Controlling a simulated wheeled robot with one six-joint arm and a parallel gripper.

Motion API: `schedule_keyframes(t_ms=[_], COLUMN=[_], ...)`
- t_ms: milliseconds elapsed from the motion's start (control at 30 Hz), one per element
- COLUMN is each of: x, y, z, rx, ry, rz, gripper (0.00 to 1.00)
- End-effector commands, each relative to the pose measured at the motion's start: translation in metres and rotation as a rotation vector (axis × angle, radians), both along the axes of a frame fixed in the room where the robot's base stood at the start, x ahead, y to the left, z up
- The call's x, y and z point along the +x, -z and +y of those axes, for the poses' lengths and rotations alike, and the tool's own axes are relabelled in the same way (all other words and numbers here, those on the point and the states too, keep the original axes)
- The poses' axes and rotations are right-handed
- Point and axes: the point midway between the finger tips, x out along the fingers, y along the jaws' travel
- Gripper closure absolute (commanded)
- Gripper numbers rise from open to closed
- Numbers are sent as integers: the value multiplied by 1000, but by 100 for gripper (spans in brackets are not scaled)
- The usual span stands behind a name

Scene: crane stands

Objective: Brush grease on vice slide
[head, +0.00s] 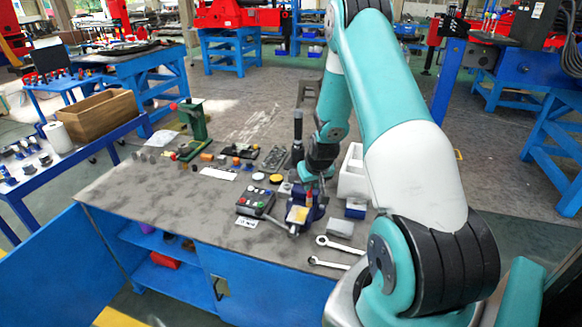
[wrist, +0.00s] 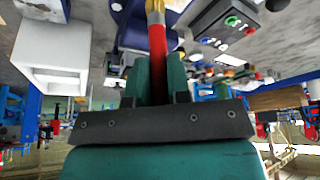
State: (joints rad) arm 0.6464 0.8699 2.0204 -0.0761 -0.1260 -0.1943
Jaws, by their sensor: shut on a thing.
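The blue vice (head: 296,214) stands near the front edge of the workbench in the head view. My gripper (head: 318,180) is just above and behind it there. The vice also shows in the wrist view (wrist: 128,32), behind the brush. I cannot tell whether the bristles touch the vice slide.
A control box with buttons (head: 255,203) stands left of the vice. Two wrenches (head: 330,264) lie to its right front. A white bin (head: 351,172) stands at the right. A green press (head: 196,125) stands at the back left. The bench's left front (head: 150,200) is clear.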

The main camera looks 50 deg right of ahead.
Motion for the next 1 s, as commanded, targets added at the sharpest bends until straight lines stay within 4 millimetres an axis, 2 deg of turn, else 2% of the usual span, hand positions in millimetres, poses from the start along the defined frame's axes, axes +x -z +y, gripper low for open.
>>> schedule_keyframes(t_ms=[33, 433, 1000], x=[1, 2, 3], y=[-9, -42, -46], z=[1, 3, 4], rx=[-1, 0, 0], ry=[-1, -4, -7], rz=[-1, 0, 0], gripper=[100, 100, 100])
